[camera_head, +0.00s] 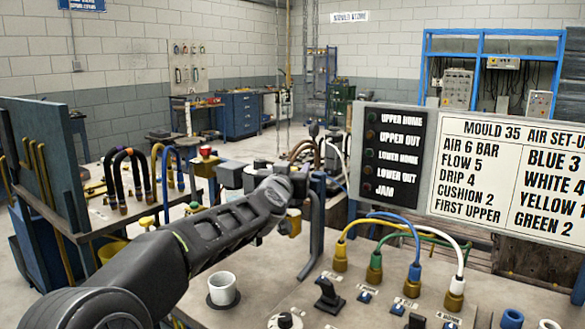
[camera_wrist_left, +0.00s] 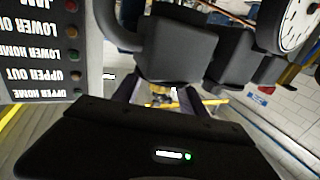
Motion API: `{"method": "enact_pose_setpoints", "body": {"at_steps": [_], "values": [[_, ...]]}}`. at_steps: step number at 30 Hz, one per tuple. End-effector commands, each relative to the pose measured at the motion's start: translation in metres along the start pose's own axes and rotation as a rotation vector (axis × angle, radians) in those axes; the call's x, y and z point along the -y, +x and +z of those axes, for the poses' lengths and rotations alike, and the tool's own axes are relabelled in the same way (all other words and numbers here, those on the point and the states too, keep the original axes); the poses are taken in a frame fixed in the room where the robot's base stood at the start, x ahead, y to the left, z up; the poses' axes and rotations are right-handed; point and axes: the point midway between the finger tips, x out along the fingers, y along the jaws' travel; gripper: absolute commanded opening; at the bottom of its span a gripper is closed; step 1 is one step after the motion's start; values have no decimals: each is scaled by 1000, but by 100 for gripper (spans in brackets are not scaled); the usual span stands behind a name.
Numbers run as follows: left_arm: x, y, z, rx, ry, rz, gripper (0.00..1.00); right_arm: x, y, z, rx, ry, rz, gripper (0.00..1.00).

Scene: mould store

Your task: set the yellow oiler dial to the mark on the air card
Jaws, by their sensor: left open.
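The air card (camera_head: 510,180) is on a board at the right in the head view and reads "DRIP 4" among other lines. A small yellow part (camera_head: 290,222) shows just past the end of my left arm; I cannot tell if it is the oiler dial. No number or mark on it can be read. My left gripper shows in the left wrist view (camera_wrist_left: 158,95), its two dark fingers apart. In the head view its fingers are mostly hidden by my arm. Grey blocks (camera_wrist_left: 180,48) of the air unit stand close beyond the fingers. My right gripper is not seen.
A white gauge (camera_wrist_left: 298,25) is beside the blocks. A dark bent pipe (camera_head: 314,235) stands right of my arm. A white mug (camera_head: 222,289), a black lever (camera_head: 328,295) and coloured hoses (camera_head: 408,228) are on the bench. A lamp panel (camera_head: 388,155) stands left of the card.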

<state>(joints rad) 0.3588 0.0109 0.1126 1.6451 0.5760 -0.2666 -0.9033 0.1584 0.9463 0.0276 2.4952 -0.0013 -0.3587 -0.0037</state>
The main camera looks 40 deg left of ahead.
Motion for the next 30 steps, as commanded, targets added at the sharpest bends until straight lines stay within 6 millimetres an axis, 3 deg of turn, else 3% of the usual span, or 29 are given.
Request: {"method": "enact_pose_setpoints", "body": {"at_steps": [3, 21, 30], "values": [[0, 0, 0, 0, 0, 0, 49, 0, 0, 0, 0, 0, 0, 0], [0, 0, 0, 0, 0, 0, 0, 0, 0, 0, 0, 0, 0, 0], [0, 0, 0, -1, 0, 2, 0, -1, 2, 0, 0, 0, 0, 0]]}}
